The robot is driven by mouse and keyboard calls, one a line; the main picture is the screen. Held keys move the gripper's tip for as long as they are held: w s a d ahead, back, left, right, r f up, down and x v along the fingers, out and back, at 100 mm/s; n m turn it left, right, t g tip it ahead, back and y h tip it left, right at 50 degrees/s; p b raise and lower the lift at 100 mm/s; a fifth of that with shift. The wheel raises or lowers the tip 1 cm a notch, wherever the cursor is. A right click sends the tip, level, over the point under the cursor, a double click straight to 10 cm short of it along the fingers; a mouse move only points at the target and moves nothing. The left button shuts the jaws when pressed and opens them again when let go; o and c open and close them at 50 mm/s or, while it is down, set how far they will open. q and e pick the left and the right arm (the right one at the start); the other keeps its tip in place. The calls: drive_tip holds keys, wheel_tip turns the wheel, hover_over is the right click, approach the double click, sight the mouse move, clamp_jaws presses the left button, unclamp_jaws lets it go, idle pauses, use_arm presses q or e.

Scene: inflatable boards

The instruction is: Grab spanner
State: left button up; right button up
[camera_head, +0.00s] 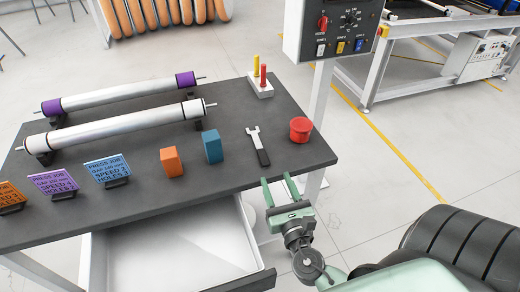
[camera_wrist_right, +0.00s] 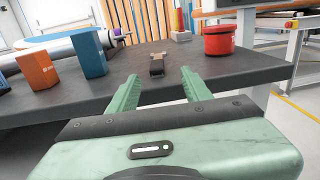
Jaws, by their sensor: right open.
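The spanner (camera_head: 258,146) lies on the dark table, with a silver open-ended head and a black handle pointing toward the front edge. In the right wrist view the spanner (camera_wrist_right: 157,66) lies ahead, roughly between the fingers, with its handle end nearest. My right gripper (camera_head: 279,190) is open and empty at the table's front edge, short of the handle. It also shows in the right wrist view (camera_wrist_right: 158,88). My left gripper is not in view.
A red cup (camera_head: 300,130) stands close right of the spanner. A blue block (camera_head: 212,146) and an orange block (camera_head: 171,162) stand to its left. Two rollers (camera_head: 125,128) lie behind. An open white drawer (camera_head: 190,250) juts out below the table (camera_head: 120,205).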

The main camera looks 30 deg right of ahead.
sight(266, 162)
drive_tip(key=x, duration=0.4)
drive_tip(key=shift+w+d+p, duration=0.1)
drive_tip(key=shift+p, duration=0.3)
drive_tip(key=shift+w, duration=0.5)
drive_tip(key=x, duration=0.2)
drive_tip(key=p+x, duration=0.1)
drive_tip(key=shift+w+f, duration=0.15)
drive_tip(key=shift+w, duration=0.25)
drive_tip(key=shift+w+f, duration=0.1)
drive_tip(key=shift+w, duration=0.3)
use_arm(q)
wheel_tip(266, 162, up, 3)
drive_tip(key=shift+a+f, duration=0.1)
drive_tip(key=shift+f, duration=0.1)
use_arm(e)
drive_tip(key=shift+s, duration=0.1)
clamp_jaws()
